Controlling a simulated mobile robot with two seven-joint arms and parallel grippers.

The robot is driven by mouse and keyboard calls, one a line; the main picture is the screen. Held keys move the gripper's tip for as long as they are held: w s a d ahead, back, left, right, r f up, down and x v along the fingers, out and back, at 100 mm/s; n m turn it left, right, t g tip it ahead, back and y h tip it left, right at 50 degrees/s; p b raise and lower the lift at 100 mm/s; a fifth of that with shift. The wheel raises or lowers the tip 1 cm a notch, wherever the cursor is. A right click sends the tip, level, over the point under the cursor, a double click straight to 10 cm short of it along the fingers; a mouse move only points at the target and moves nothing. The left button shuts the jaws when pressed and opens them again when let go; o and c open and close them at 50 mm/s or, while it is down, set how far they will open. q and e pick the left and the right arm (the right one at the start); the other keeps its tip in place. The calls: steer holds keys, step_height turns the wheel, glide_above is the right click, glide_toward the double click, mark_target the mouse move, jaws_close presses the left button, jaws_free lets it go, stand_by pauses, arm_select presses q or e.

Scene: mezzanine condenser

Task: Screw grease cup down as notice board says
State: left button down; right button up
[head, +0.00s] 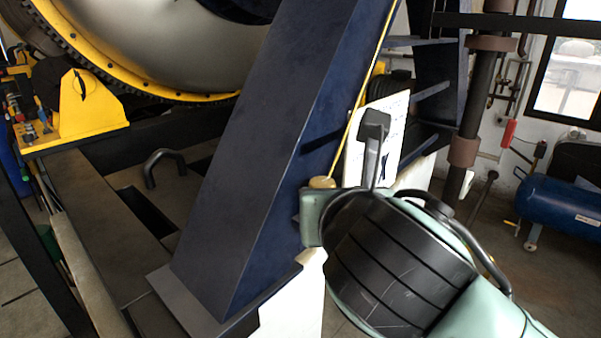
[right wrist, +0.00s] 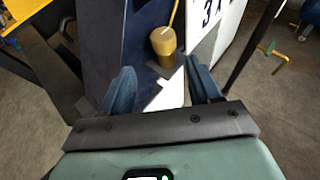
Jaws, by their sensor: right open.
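The yellow grease cup (right wrist: 163,42) is a short, round body at the foot of a thin yellow pipe, above a small dark bracket (right wrist: 165,73) on the blue steel leg. In the head view the cup (head: 322,182) shows just above my right wrist. My right gripper (right wrist: 162,87) is open and empty; the cup lies beyond its fingertips, roughly between them, apart from both. The white notice board (head: 398,113) is partly hidden by my arm. In the right wrist view the board (right wrist: 226,32) shows large dark characters, one like a 3, cut off. My left gripper is out of view.
The thick blue leg (head: 270,150) stands close to the left of my right arm. A yellow-rimmed drum (head: 170,45) is behind at the left. A brown pipe (head: 472,110) and blue tank (head: 560,200) stand at the right. Open floor shows at the right.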

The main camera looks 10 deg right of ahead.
mark_target(323, 184)
steer(key=x, duration=1.2)
steer(key=shift+w+d+f, duration=0.2)
steer(key=shift+w+d, duration=0.1)
steer(key=c, duration=0.8)
